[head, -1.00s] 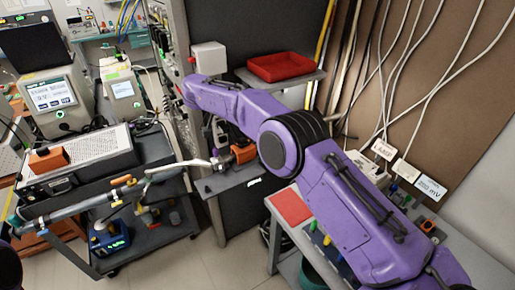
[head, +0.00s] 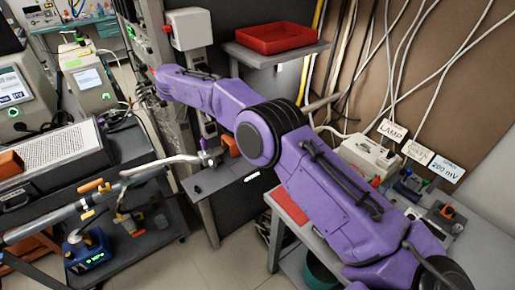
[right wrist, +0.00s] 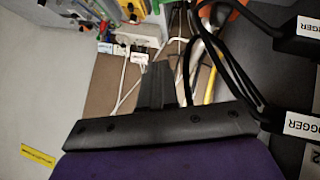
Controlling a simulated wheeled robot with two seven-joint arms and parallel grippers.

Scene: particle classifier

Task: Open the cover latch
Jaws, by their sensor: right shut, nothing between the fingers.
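I cannot make out a cover latch for certain in either view. My right gripper (right wrist: 157,86) shows in the right wrist view as dark fingers held together, with nothing between them. It is seen against the brown wall board (right wrist: 108,88) and white cables, apart from both as far as I can tell. In the head view my purple right arm crosses the middle from the lower right to the upper left; its fingers cannot be made out there. My left gripper is in neither view.
A perforated grey instrument (head: 62,152) sits on a cart at left, with a metal pipe (head: 50,222) in front. A red tray (head: 272,40) lies on a shelf at the back. Tags and small devices (head: 372,155) fill the right bench.

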